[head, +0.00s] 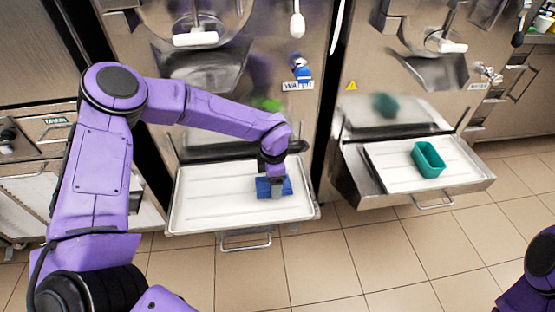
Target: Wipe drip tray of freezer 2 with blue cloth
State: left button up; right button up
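A blue cloth (264,188) is on the white drip tray (215,205) of the middle freezer (272,58), right of the tray's centre. My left gripper (277,190) points down at the cloth and is over it. The cloth shows on both sides of the fingers, so the gripper appears shut on it. The fingertips are partly hidden against the cloth. Part of my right arm shows at the lower right edge, but its gripper is out of view.
The right freezer has a drip tray (390,172) with a green container (428,159) on it. A handle (246,241) sticks out below the middle tray. Another tray at the left is partly hidden behind my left arm. The tiled floor (360,262) in front is clear.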

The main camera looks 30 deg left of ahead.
pick_arm(q)
notch_tip(320, 180, up, 4)
jog(key=shift+s+r+p, duration=0.1)
jog(key=shift+r+p, duration=0.05)
jog(key=shift+p, duration=1)
jog(key=shift+r+p, duration=0.65)
jog(key=shift+p, duration=0.05)
notch_tip(320, 180, up, 2)
jog(key=shift+r+p, duration=0.1)
jog(key=shift+p, duration=0.95)
